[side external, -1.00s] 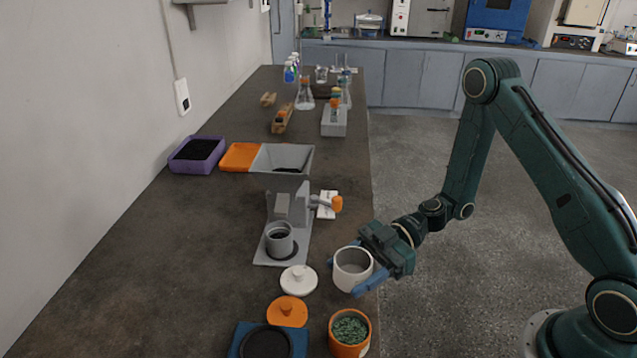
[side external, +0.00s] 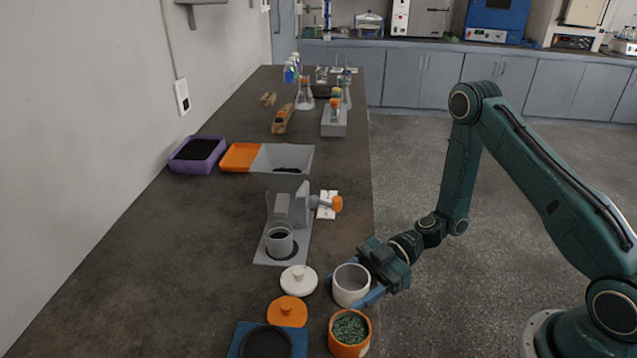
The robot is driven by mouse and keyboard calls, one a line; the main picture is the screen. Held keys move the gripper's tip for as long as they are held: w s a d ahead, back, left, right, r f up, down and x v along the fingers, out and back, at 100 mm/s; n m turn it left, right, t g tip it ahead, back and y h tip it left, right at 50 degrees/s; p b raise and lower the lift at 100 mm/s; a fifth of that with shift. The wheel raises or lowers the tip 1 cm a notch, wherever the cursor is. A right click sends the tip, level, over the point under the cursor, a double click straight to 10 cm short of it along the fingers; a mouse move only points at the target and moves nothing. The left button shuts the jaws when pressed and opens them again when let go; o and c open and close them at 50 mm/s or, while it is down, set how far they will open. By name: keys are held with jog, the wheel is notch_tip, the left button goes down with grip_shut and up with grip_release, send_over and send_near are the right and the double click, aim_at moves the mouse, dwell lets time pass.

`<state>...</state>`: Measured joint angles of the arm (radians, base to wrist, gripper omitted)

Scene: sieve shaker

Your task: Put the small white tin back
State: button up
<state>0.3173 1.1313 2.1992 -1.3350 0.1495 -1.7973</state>
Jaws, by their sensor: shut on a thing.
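The small white tin (side external: 350,290) is upright near the right edge of the bench, open at the top, and looks empty inside. My gripper (side external: 366,290) is shut on it from the right, with blue fingers at its sides. I cannot tell whether the tin's base touches the bench. A white lid with a knob (side external: 299,280) lies on the bench just left of the tin. An orange tin of green pellets (side external: 349,334) stands close in front of the white tin.
An orange lid (side external: 287,312) and a blue square base with a dark disc (side external: 262,342) lie front left. A grey machine with a cup (side external: 279,240) stands behind the white lid. An orange tray (side external: 240,157) and a purple tray (side external: 197,154) are farther back. The left bench is clear.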

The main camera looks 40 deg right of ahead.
jog(key=shift+f, duration=0.15)
jog(key=o, duration=1)
jog(key=shift+d+r, duration=0.2)
jog(key=shift+v, duration=5.8)
jog(key=shift+r, duration=0.1)
